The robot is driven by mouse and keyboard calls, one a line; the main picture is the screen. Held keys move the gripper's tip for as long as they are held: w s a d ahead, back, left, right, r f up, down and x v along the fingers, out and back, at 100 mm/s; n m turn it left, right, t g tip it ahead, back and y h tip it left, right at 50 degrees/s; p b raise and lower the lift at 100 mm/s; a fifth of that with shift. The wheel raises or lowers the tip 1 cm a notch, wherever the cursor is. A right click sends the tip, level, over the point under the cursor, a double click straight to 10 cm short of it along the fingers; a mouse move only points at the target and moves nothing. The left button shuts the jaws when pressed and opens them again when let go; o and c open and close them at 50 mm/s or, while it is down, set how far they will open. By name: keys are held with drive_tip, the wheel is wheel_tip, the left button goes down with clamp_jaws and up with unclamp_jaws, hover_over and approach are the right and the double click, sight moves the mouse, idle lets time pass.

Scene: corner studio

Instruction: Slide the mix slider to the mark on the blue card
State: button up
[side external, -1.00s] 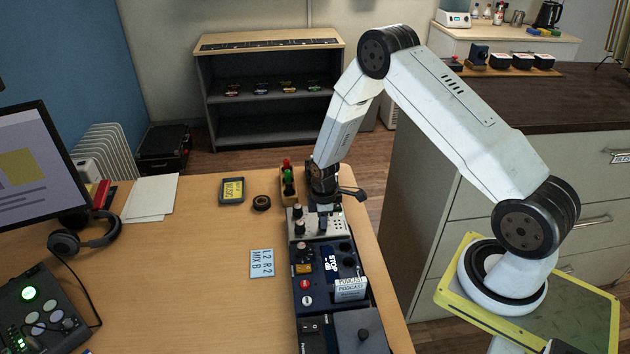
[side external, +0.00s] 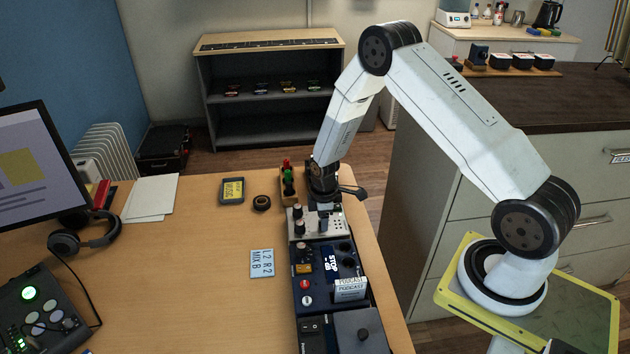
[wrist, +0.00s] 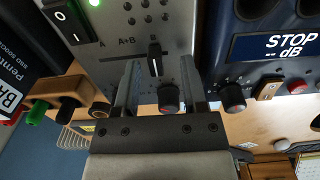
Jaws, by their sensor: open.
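The blue card (side external: 262,263) lies flat on the desk, printed "L2 R2" and "MIX B". The mix slider (wrist: 154,58) is a black cap on a grey panel (wrist: 180,30) in the wrist view. The panel is marked A, A+B and B, and the cap sits beside the B end. My gripper (wrist: 158,64) is open, with one finger on each side of the cap and a gap to both. In the side view my gripper (side external: 323,212) is over the grey unit (side external: 298,234), where the slider is hard to make out.
Black knobs (wrist: 168,98) stand close to my fingers. A dark blue STOP dB unit (wrist: 300,60) is beside the panel, and a black rocker switch (wrist: 64,20) is on the other side. A black tape roll (side external: 262,203) lies on the desk. The desk's middle is clear.

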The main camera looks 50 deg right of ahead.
drive_tip(key=shift+r, duration=3.55)
drive_tip(key=shift+a+r, duration=0.1)
drive_tip(key=s+a+r+m+t, duration=0.2)
drive_tip(key=s+a+r+m, duration=0.7)
drive_tip(key=s+r, duration=0.5)
drive_tip(key=shift+a+r+t, duration=0.2)
drive_tip(key=shift+a+t, duration=0.1)
drive_tip(key=shift+a, duration=0.4)
